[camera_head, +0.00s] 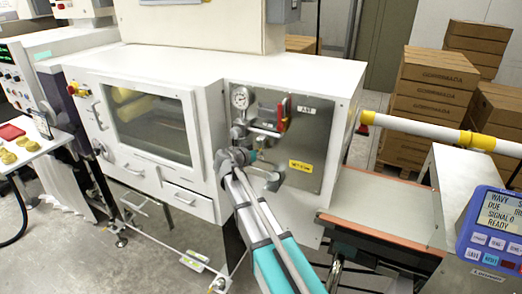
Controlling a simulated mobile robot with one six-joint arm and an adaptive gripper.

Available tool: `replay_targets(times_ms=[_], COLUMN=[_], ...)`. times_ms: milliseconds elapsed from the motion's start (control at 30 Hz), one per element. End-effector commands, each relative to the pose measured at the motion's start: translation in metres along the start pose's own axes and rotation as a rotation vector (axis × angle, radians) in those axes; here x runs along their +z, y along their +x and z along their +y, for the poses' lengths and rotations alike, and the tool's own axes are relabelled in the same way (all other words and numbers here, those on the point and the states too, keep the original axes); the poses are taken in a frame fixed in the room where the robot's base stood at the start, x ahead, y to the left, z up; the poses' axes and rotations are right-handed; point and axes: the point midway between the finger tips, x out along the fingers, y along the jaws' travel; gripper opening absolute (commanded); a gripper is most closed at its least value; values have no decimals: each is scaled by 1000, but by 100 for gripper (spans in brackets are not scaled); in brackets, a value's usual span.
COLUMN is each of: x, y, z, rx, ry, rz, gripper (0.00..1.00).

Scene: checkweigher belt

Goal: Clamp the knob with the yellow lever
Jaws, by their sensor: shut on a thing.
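A grey metal panel (313,118) with fittings is on the front right of a white cabinet. A round gauge (240,97) is at its upper left, and a red-handled part (282,113) is to the right of the gauge. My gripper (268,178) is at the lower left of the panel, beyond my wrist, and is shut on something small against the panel. My wrist and the small picture size hide most of what it grips. I cannot clearly make out a yellow lever or its knob. A yellow label (300,166) is right of my gripper.
The white cabinet (155,62) has a window and drawers to the left. A conveyor belt (385,205) runs right of the panel. A white rail with yellow ends (420,129) crosses above it. A blue display unit (492,232) is at the front right, with stacked cartons (432,95) behind.

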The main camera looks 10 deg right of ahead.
Motion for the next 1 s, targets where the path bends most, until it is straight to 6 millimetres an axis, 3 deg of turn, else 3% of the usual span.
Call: replay_targets(times_ms=[300,867,900,1000], x=[1,1,1,1], y=[-1,-1,-1,-1], z=[-6,-8,-8,-8], rx=[-55,-68,-68,-68], ry=[167,206,205,204], rz=[-40,-48,-48,-47], gripper=[0,0,24,42])
